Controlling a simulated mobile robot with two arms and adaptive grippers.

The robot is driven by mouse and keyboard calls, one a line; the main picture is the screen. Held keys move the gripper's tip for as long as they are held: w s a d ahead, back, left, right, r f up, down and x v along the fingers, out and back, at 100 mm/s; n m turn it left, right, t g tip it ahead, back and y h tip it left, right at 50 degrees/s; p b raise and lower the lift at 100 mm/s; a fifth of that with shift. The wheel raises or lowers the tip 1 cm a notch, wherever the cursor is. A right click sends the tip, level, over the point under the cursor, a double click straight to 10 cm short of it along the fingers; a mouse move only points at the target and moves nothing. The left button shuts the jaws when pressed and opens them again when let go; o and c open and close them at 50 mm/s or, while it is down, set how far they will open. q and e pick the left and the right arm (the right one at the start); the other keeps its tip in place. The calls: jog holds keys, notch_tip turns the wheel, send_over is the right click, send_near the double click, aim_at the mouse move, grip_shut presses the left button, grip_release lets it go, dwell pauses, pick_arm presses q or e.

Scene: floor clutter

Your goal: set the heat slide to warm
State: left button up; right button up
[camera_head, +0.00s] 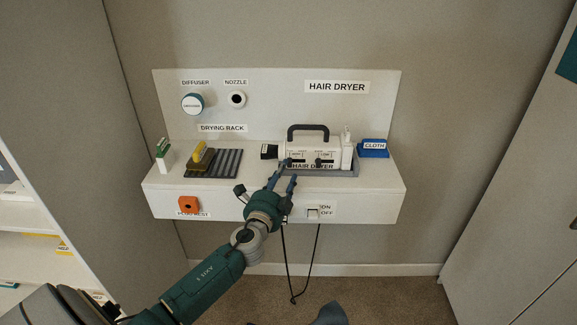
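The white hair dryer (330,153) with a black handle lies on a grey tray on the white shelf, its dark nozzle end pointing left. Its front has two small labelled panels with dark slide knobs; the right knob (318,162) shows clearly. The panel lettering is too small to read, so I cannot tell which is the heat slide or its setting. My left gripper (290,172) reaches up to the left panel, fingers apart with nothing between them. One fingertip is at or just before the left knob and partly hides it; contact is unclear.
A drying rack (226,163) with a yellow-handled brush is left of the dryer, a blue cloth (373,149) right. A black cord hangs below. A backboard closes the rear.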

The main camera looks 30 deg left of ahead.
aim_at(289, 165)
pick_arm(q)
jog(key=x, duration=0.3)
jog(key=shift+w, duration=0.25)
jog(key=shift+w+a, duration=0.1)
jog(key=shift+w, duration=0.1)
jog(key=shift+c, duration=1)
grip_shut()
pick_arm(e)
jog(key=shift+w+d+r, duration=0.1)
jog(key=shift+w+d, duration=0.05)
jog(key=shift+w, duration=0.35)
jog(key=shift+w+d+r, duration=0.1)
jog(key=shift+w, duration=0.4)
